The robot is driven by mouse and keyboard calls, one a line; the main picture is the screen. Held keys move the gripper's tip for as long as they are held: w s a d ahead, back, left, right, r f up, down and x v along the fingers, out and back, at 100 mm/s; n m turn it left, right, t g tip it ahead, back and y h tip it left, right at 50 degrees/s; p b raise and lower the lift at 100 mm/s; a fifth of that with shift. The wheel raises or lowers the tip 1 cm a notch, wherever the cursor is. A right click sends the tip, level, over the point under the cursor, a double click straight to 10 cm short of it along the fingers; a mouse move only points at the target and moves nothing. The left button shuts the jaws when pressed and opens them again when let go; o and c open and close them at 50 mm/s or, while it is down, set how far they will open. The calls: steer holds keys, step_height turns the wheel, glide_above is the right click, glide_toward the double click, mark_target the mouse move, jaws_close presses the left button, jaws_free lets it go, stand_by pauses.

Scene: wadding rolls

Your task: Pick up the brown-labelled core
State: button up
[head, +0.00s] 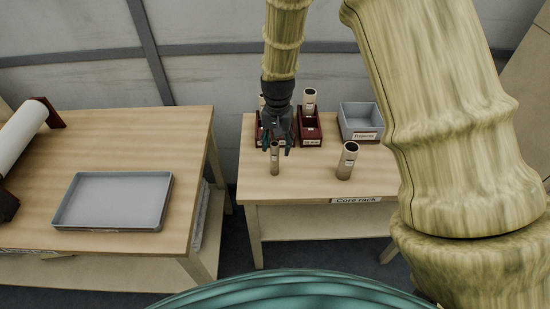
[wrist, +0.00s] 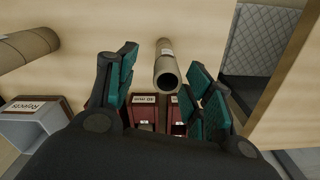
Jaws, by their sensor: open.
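A slim brown cardboard core (head: 275,162) stands upright on the core rack table, directly below my gripper (head: 276,149). In the wrist view the core (wrist: 166,72) shows its open end between the two spread fingers. A small pale label is on its side; its wording and colour are too small to tell. My gripper is open and points down. I cannot tell whether the fingertips reach below the core's top. A thicker core (head: 347,161) stands to the right with a white label; it also shows at the left of the wrist view (wrist: 28,48).
Two dark red bins, one (head: 309,131) plainly visible, stand behind, with cores upright in them. A grey labelled bin (head: 361,117) stands right of them. The left table holds a grey tray (head: 113,201) and a white roll (head: 20,135). A gap separates the tables.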

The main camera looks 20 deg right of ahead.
mark_target(275, 153)
steer(key=shift+w+a+f+p, duration=0.1)
steer(key=shift+a+f+p, duration=0.05)
steer(key=shift+f+p, duration=0.4)
steer(key=shift+w+a+f+p, duration=0.1)
steer(key=shift+f+p, duration=0.25)
steer(key=shift+f, duration=0.4)
steer(key=shift+f+p, duration=0.4)
steer(key=shift+f, duration=0.95)
steer(key=c, duration=1)
